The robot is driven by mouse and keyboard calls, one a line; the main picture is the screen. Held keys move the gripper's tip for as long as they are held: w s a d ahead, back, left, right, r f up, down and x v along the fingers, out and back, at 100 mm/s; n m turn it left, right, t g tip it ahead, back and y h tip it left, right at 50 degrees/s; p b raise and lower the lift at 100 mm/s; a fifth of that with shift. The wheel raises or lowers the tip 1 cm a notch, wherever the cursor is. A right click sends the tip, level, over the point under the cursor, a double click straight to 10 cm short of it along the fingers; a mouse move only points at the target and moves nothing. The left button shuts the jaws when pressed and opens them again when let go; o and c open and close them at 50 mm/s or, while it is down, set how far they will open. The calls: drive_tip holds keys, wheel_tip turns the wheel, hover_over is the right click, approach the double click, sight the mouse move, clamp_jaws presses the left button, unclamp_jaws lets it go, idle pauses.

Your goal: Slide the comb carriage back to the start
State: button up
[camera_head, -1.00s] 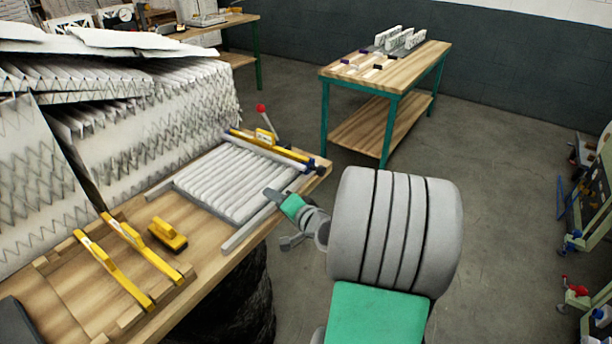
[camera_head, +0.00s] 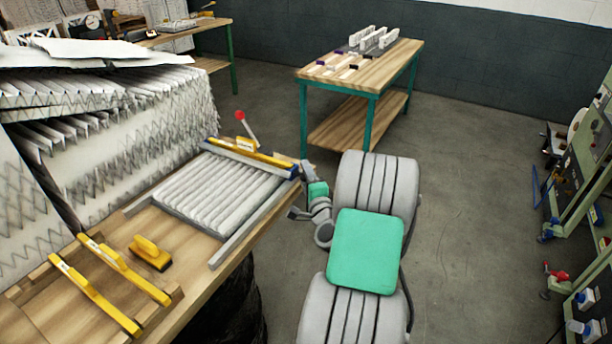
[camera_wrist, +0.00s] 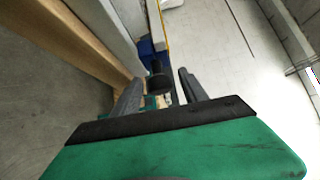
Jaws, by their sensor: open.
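The comb carriage (camera_head: 252,153) is a yellow bar with blue ends. It lies across the far end of a frame holding white pleated filter (camera_head: 215,188). My gripper (camera_head: 307,170) is at the carriage's right end, just off the bench edge. In the wrist view my open gripper (camera_wrist: 160,92) has a finger on either side of a dark round knob (camera_wrist: 158,80). The knob stands in front of the carriage's blue end block (camera_wrist: 147,47). I cannot tell whether either finger touches the knob.
A yellow-handled brush (camera_head: 150,252) and two yellow bars (camera_head: 120,268) lie on the near wooden bench (camera_head: 205,262). A red-knobbed lever (camera_head: 243,122) stands behind the carriage. A green-legged table (camera_head: 350,72) is farther back. Floor right of my arm is clear.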

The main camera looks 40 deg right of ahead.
drive_tip(key=shift+c, duration=0.4)
clamp_jaws()
idle(0.9)
